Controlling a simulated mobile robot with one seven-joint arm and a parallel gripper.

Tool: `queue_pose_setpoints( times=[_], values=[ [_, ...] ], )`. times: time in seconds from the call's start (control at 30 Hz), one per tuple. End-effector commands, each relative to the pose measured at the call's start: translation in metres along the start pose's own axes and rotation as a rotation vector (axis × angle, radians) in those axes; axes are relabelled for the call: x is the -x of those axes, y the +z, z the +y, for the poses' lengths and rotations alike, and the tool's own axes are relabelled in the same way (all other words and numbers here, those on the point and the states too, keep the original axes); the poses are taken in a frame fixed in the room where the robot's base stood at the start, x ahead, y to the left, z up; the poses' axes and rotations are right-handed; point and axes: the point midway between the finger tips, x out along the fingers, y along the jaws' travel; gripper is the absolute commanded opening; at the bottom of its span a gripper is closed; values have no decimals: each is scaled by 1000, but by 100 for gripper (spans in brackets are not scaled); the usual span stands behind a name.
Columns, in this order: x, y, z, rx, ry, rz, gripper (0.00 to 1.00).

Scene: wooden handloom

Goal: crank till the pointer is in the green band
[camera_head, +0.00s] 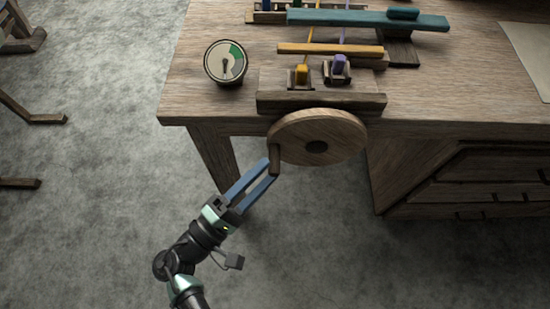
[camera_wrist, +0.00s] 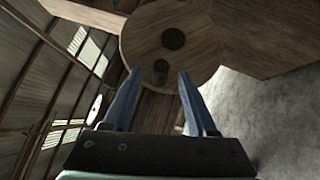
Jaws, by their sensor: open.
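The wooden crank wheel (camera_head: 318,138) is on the table's front edge, and its face fills the top of the wrist view (camera_wrist: 190,30). Its short dark handle (camera_head: 275,157) sticks out at the wheel's left side; in the wrist view the handle's end (camera_wrist: 160,69) shows between my fingertips. My gripper (camera_head: 270,169) is open at the handle, blue fingers apart. Whether either finger touches it, I cannot tell. The round gauge (camera_head: 233,73) stands on the table left of the wheel. Its green band (camera_head: 238,52) is at the upper right. The dark pointer (camera_head: 225,66) looks near vertical, outside the green.
The wooden table (camera_head: 195,90) carries the loom parts behind the wheel: an orange bar (camera_head: 330,49), a teal beam (camera_head: 365,19), a yellow peg (camera_head: 301,72) and a purple peg (camera_head: 340,64). Drawers (camera_head: 490,190) are at the right.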

Motion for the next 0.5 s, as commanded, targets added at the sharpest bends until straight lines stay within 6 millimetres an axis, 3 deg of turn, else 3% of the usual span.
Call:
queue_pose_setpoints(
  times=[0.2, 0.5],
  values=[
    [-29, 0, 1, -2, 0, -2, 58],
    [-36, 0, 0, -2, 0, 0, 58]
  ],
)
